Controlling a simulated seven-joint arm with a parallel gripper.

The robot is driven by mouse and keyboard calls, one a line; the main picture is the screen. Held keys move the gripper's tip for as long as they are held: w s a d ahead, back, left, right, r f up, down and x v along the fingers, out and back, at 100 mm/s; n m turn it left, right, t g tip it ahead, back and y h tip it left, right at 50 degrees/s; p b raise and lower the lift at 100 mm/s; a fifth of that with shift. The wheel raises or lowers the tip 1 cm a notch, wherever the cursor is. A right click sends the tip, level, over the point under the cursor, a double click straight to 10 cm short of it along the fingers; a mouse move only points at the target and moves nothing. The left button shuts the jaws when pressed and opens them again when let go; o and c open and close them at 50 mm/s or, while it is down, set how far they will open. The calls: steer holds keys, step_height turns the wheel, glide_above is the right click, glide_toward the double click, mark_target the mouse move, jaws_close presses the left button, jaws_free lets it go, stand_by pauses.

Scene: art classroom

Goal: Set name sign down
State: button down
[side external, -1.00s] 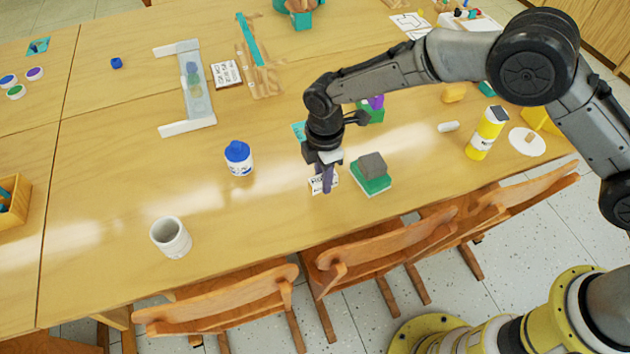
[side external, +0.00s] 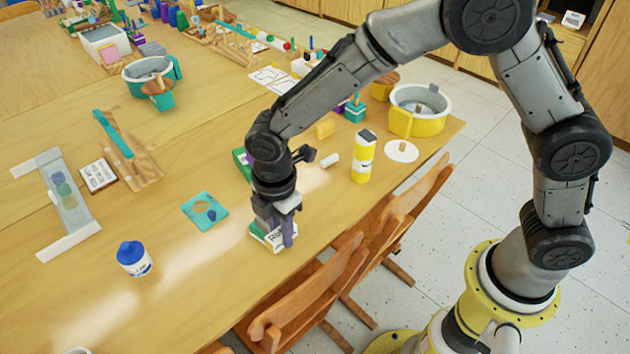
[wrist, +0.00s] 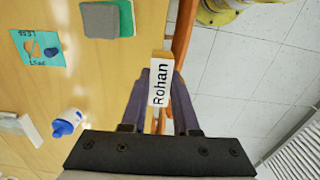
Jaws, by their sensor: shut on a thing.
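The name sign (wrist: 159,84) is a small wooden block with a white face that reads "Rohan". It sits between the two fingers of my gripper (wrist: 160,100) in the wrist view, and they are shut on it. In the side view its white lettered face (side external: 273,238) shows beside the fingertips of my gripper (side external: 288,232), low near the table's front edge. The wrist view shows the table edge and a chair behind the sign. I cannot tell whether the sign touches the table.
A grey block (wrist: 101,19) on a green one (wrist: 126,17) lies close by on the table. A teal card (side external: 205,210), a blue-capped bottle (side external: 133,259) and a yellow bottle (side external: 363,157) stand around. Chairs (side external: 310,290) line the front edge. Table between card and bottle is clear.

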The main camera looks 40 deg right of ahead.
steer(key=w+d+f+m, duration=0.1)
steer(key=d+f+m, duration=0.1)
steer(key=d+m, duration=0.7)
steer(key=w+d+f+m, duration=0.1)
steer(key=w+d+m, duration=0.1)
steer(key=d+m, duration=0.7)
steer(key=shift+w+d+f+m, duration=0.2)
steer(key=shift+d+f+m, duration=0.15)
steer(key=shift+d, duration=2.6)
